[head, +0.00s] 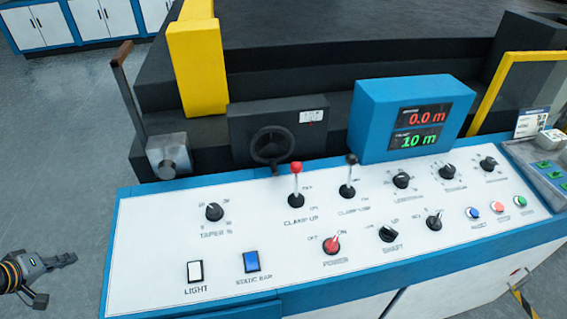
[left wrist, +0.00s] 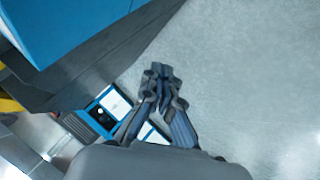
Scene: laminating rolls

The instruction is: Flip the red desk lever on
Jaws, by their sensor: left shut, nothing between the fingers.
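The red-topped lever (head: 296,181) stands on the white panel of the control desk (head: 150,250), over a label that reads CLAMP UP. Its stick looks close to upright; I cannot tell its on or off side. My left gripper (head: 70,260) is at the left edge of the head view, left of the desk and well apart from the lever. In the left wrist view the gripper's fingertips (left wrist: 161,72) are together with nothing between them. The lever cannot be made out in that view. My right gripper is out of view.
A black-topped lever (head: 351,175) stands just right of the red one. A red power knob (head: 331,244) sits below them. A handwheel (head: 271,146) and a blue display box (head: 405,118) rise behind the panel. Open floor (head: 50,170) lies left of the desk.

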